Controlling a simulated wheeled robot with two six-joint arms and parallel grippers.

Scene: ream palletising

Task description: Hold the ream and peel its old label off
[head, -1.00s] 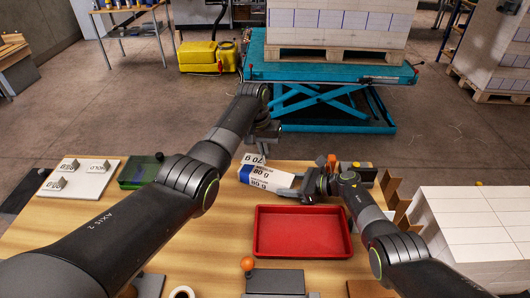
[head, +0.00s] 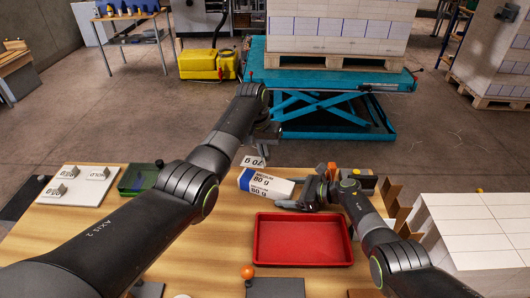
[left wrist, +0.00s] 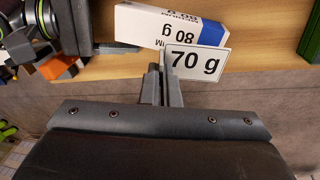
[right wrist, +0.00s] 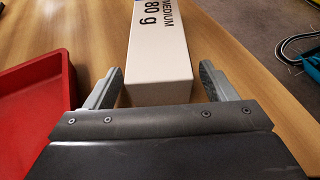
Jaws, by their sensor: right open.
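The ream (head: 262,183) is a long white and blue pack lying on the table, marked MEDIUM 80 g; it also shows in the left wrist view (left wrist: 150,28) and the right wrist view (right wrist: 160,60). A white label (head: 253,162) reading 70 g is off the ream's face, beyond its far side. My left gripper (left wrist: 162,70) is shut on the label's edge (left wrist: 197,62). My right gripper (right wrist: 160,88) is open, its fingers apart on either side of the ream's near end, with visible gaps. In the head view it sits at the ream's right end (head: 297,200).
A red tray (head: 303,258) lies just in front of the ream. A white board (head: 77,190) with small tags and a green box (head: 137,180) stand at the left. Brown dividers (head: 397,208) and stacked white reams (head: 480,225) are at the right.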

